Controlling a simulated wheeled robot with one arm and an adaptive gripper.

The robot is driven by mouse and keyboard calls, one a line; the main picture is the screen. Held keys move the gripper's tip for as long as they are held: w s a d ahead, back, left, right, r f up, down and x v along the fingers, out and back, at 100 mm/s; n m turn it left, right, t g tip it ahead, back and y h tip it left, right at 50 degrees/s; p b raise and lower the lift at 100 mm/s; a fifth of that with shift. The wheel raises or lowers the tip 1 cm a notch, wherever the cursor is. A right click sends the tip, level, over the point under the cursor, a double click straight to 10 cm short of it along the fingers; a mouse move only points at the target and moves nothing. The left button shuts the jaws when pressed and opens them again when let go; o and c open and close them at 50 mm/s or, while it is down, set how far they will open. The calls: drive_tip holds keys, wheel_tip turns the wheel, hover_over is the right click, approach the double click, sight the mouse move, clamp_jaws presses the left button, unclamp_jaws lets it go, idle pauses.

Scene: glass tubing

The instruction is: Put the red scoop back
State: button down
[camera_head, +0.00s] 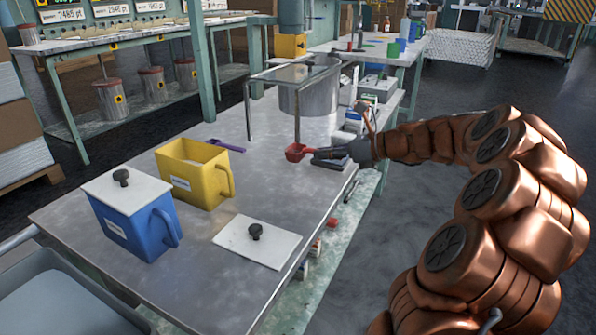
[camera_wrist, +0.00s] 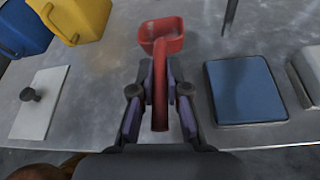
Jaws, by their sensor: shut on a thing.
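The red scoop (camera_head: 297,152) is in my gripper (camera_head: 338,151) at the right edge of the metal table. The wrist view shows the scoop (camera_wrist: 161,44) with its handle between the two fingers of my gripper (camera_wrist: 159,92), bowl pointing away from me. I cannot tell whether the scoop touches the tabletop. A yellow container (camera_head: 185,180) stands open on the table, with whitish content inside. A blue container (camera_head: 125,225) beside it has a white lid on. A loose white lid (camera_head: 257,241) with a black knob lies on the table nearby.
A purple scoop (camera_head: 222,145) lies behind the yellow container. A metal stand (camera_head: 249,105) with a large pot (camera_head: 310,97) is behind my gripper. A flat blue-topped device (camera_wrist: 243,90) lies right of the scoop in the wrist view. The tabletop between scoop and yellow container looks clear.

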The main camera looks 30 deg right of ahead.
sight(302, 152)
drive_tip(key=w+a, duration=0.1)
drive_tip(key=w+a+b, duration=0.1)
drive_tip(key=w+a, duration=0.2)
drive_tip(key=shift+w+f+b, duration=0.1)
drive_tip(key=shift+f+b, duration=0.2)
drive_tip(key=shift+b, duration=0.1)
drive_tip(key=f+b, duration=0.3)
drive_tip(key=shift+w+a+f, duration=0.2)
drive_tip(key=shift+a+f, duration=0.05)
drive_tip(key=shift+f, duration=0.05)
drive_tip(key=shift+r, duration=0.1)
drive_tip(key=c, duration=1.2)
unclamp_jaws()
drive_tip(key=shift+o, duration=0.2)
